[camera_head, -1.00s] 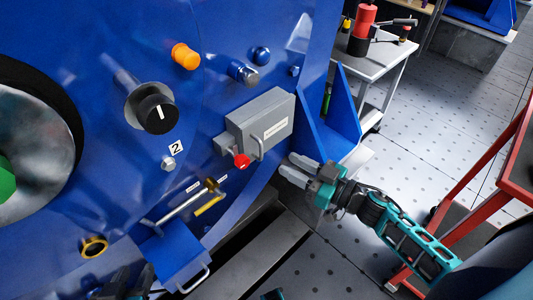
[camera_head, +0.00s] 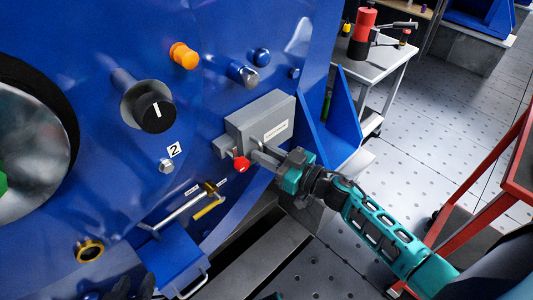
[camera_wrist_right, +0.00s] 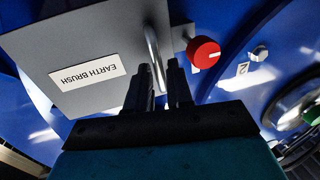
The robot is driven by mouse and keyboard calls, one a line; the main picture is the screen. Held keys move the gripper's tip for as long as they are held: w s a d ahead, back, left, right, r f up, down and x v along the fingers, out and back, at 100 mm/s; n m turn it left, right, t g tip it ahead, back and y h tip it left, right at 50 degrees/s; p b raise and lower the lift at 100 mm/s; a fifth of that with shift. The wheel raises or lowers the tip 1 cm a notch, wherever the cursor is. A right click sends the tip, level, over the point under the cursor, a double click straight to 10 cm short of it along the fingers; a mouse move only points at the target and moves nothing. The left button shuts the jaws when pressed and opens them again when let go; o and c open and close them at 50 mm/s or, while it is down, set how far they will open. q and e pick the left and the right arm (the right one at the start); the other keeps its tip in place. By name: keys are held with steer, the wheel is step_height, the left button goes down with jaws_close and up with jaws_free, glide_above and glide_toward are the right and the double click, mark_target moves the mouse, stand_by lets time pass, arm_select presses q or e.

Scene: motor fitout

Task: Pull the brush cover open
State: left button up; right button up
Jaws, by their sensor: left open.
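The brush cover (camera_head: 262,122) is a grey box on the blue motor housing; its label reads EARTH BRUSH in the right wrist view (camera_wrist_right: 60,40). A thin metal handle (camera_wrist_right: 153,55) stands out from its face, beside a red knob (camera_wrist_right: 204,52). My right gripper (camera_wrist_right: 161,75) is at this handle, with one dark finger on each side of the bar. Whether the fingers press on it is not clear. The cover looks closed against its box. My left gripper (camera_head: 130,288) is open and partly cut off at the bottom left of the head view.
A blue box with a wire handle (camera_head: 172,262) projects below the cover. A black dial (camera_head: 153,111) and an orange knob (camera_head: 185,55) stick out of the housing. A blue bracket (camera_head: 343,112) stands to the right. A red-framed cart (camera_head: 488,200) is at the far right.

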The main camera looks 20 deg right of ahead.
jaws_close()
stand_by(1.1)
